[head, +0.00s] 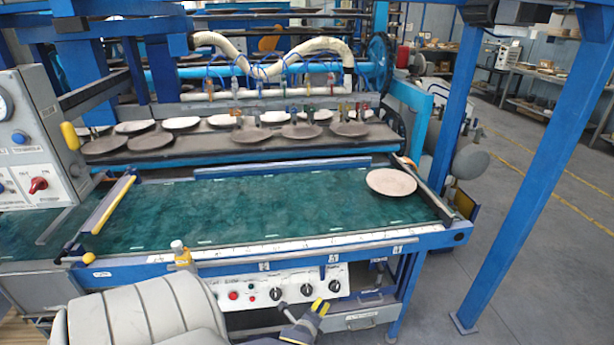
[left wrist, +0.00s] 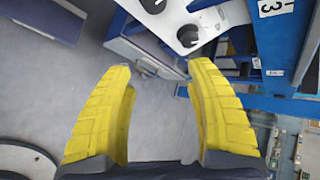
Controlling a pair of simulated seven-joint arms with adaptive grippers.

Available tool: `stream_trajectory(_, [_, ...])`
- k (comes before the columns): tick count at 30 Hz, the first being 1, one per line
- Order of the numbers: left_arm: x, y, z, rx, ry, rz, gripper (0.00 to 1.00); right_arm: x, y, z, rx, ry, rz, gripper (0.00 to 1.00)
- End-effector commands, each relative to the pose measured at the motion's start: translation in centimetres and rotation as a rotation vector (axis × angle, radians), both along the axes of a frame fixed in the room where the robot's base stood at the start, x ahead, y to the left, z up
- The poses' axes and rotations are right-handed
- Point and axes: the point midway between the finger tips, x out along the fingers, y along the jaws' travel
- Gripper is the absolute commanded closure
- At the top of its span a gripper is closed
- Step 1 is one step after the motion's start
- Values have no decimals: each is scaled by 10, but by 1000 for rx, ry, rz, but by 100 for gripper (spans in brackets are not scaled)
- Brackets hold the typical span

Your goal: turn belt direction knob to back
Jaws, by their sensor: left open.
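The white control panel (head: 250,282) is on the front of the plate dryer, below the green belt. It carries a row of black knobs: a left one (head: 275,293), a middle one (head: 305,290) and a right one (head: 334,286). I cannot read which one sets belt direction. My left gripper (head: 303,308) is open and empty, just in front of and below the middle and right knobs. In the left wrist view its yellow fingers (left wrist: 162,75) are spread, with one knob (left wrist: 188,36) just beyond them and another (left wrist: 153,4) at the top edge. My right gripper is not in view.
The green belt (head: 250,210) carries one plate (head: 391,182) at its right end. A grey box with a red switch (head: 38,185) stands at left. A blue post (head: 530,170) rises at right.

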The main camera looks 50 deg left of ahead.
Motion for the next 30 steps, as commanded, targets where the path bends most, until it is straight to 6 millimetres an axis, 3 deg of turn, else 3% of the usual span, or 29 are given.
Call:
stream_trajectory(7, [7,-39,-26,110,1,167,45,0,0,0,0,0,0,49])
stream_trajectory(14, [-4,-64,-28,304,30,293,45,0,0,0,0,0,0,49])
stream_trajectory(24, [-20,-45,-5,528,13,359,45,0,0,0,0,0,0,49])
stream_trajectory(30, [-12,-28,-9,525,8,366,45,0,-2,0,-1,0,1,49])
